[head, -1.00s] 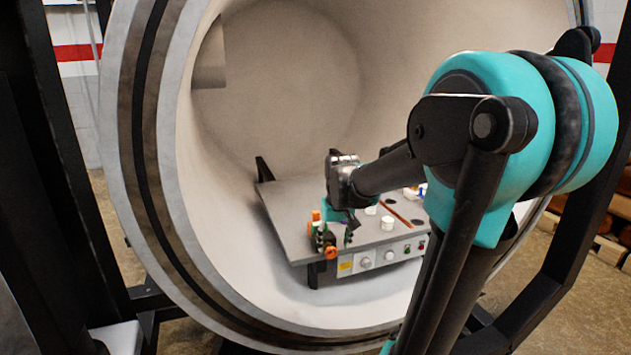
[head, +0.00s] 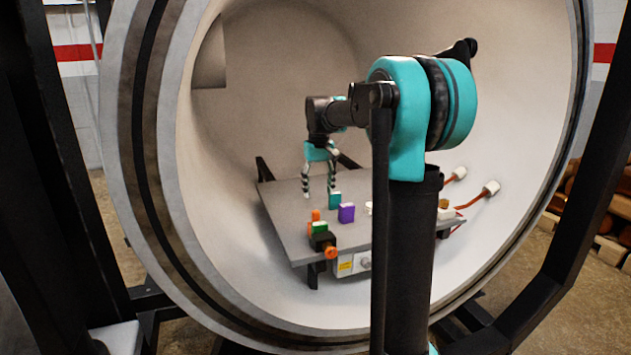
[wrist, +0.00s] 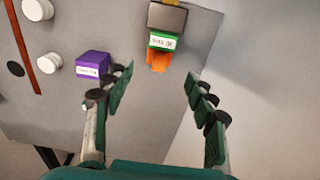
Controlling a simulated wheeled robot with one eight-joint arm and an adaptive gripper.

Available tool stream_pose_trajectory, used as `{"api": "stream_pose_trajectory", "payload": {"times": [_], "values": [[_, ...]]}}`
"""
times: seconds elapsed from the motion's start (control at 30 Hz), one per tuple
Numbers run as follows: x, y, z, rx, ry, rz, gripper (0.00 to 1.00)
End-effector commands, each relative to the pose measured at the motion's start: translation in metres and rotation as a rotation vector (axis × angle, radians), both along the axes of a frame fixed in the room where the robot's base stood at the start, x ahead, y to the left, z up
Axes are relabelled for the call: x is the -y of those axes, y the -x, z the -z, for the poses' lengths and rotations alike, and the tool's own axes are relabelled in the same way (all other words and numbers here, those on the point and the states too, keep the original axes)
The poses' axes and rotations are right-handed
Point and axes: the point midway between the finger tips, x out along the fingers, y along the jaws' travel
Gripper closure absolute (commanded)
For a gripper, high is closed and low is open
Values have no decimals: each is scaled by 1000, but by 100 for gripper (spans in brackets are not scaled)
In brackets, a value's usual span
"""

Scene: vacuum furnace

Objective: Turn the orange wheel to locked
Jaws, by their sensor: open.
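A round orange knob (head: 330,252), which looks like the orange wheel, is on the front of a dark block (head: 322,240) at the plate's front left corner. A green labelled piece (head: 319,228) tops the block, with an orange upright part (head: 316,215) behind it. In the wrist view, the green label (wrist: 163,41) and orange part (wrist: 158,61) lie beyond my fingertips; the round knob is not visible there. My gripper (head: 318,190) is open and empty, above the plate and behind the block, apart from it. The wheel's lock marking is not readable.
White knobs (wrist: 40,9) and a red strip (wrist: 22,45) lie farther along. The curved chamber wall surrounds the plate.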

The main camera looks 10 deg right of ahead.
Motion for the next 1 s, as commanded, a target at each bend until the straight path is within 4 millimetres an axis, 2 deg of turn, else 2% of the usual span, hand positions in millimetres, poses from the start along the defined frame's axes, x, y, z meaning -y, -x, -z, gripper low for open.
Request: {"api": "stream_pose_trajectory", "payload": {"times": [0.2,0.7,1.0], "values": [[-6,-23,-18,-35,3,-20,44],[-5,-21,65,-32,2,-18,44],[-6,-22,105,-32,2,-18,44]]}}
